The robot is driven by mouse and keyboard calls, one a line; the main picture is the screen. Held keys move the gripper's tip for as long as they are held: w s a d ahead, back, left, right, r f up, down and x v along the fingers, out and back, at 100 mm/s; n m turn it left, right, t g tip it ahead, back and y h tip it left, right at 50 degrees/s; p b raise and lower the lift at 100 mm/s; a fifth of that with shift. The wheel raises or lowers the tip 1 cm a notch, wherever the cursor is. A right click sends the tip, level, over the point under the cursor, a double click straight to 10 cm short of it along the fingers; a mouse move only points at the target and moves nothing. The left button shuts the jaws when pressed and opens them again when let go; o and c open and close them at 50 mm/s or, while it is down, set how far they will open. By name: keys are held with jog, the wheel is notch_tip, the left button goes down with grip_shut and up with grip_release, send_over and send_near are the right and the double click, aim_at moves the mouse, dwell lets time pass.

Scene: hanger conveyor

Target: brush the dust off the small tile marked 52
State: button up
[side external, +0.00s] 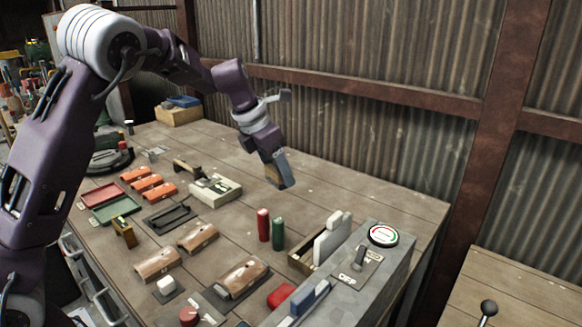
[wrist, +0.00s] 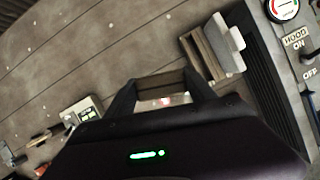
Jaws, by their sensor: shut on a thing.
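My gripper (side external: 279,178) hangs above the middle of the bench, pointing down and tilted. In the wrist view its two dark fingers (wrist: 162,92) are shut on a brown, bar-like thing (wrist: 160,81). I cannot tell for certain whether this is a brush, and my gripper hides much of it. A pale box (side external: 227,193) with small dark and light pieces on top stands left of my gripper. The pale box also shows in the wrist view (wrist: 68,115). I cannot read the mark 52 on any tile, nor make out dust.
A red cylinder (side external: 263,225) and a green cylinder (side external: 278,233) stand in front of my gripper. A wooden holder with pale slabs (side external: 328,240) and a grey console with a dial (side external: 383,235) are at the right. Orange blocks (side external: 148,182) and trays (side external: 102,194) lie left.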

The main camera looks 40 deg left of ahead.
jog(key=s+d+m+g+h, duration=0.35)
jog(key=s+m, duration=1.15)
jog(key=s, duration=0.6)
jog(key=shift+g, duration=0.35)
jog(key=shift+d+f, duration=0.15)
jog(key=shift+f, duration=2.75)
jog(key=shift+d+f, duration=0.15)
jog(key=shift+f, duration=2.7)
jog(key=shift+w+f, duration=0.5)
jog(key=shift+w+r, duration=0.4)
jog(key=shift+w, duration=0.3)
jog(key=shift+w+r, duration=0.35)
jog(key=shift+w, duration=1.85)
jog(key=shift+s, duration=3.55)
jog(key=shift+f, duration=0.35)
jog(key=shift+w+r, duration=0.2)
jog(key=shift+r, duration=0.45)
jog(key=shift+s+r, duration=0.1)
jog(key=shift+r, duration=2.85)
jog(key=shift+f, duration=0.1)
